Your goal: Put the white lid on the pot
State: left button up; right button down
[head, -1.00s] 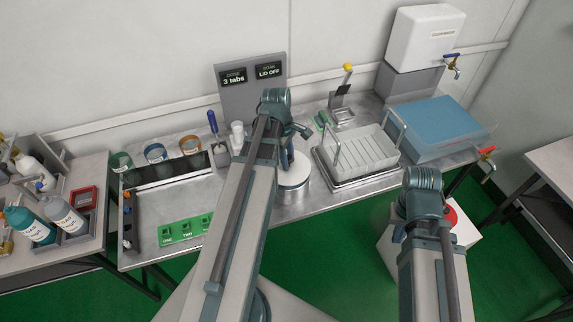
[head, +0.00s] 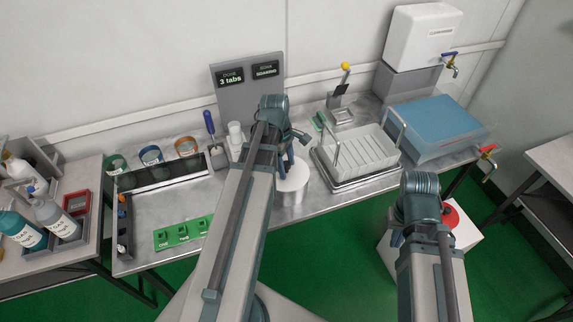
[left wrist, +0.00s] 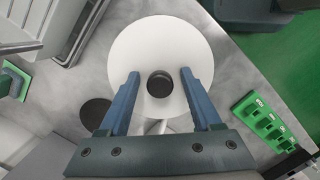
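The white lid (head: 297,177) lies on top of the silver pot (head: 291,198) at the front edge of the bench. In the left wrist view the lid (left wrist: 133,50) is a round white disc with a dark round knob (left wrist: 160,84) in its middle. My left gripper (left wrist: 158,78) is open over the lid, with a finger on each side of the knob and gaps between. It also shows in the head view (head: 286,163). The lid covers most of the pot in the wrist view. My right gripper (head: 398,237) hangs at the right, away from the pot; its fingers are barely visible.
A grey basket (head: 362,150) and a blue-topped box (head: 434,128) stand right of the pot. A sign board (head: 247,92) stands behind. A red button (head: 450,216) is beside my right arm.

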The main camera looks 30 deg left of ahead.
pick_arm(q)
jog(key=shift+r, duration=0.1)
jog(key=shift+r+p, duration=0.8)
jog(key=shift+p, duration=0.1)
notch_tip(320, 180, up, 11)
jog(key=a+p, duration=0.1)
jog(key=p, duration=1)
jog(key=shift+a, duration=0.4)
jog(key=shift+s+r, duration=0.1)
jog(key=s+d+m+y, duration=0.1)
jog(key=s+d+m, duration=0.3)
jog(key=d+m, duration=0.7)
jog(key=s+d+m+y, duration=0.2)
jog(key=s+d+m, duration=0.1)
jog(key=d+m, duration=0.8)
jog(key=d, duration=0.5)
jog(key=shift+s+m, duration=0.3)
jog(key=shift+s, duration=0.05)
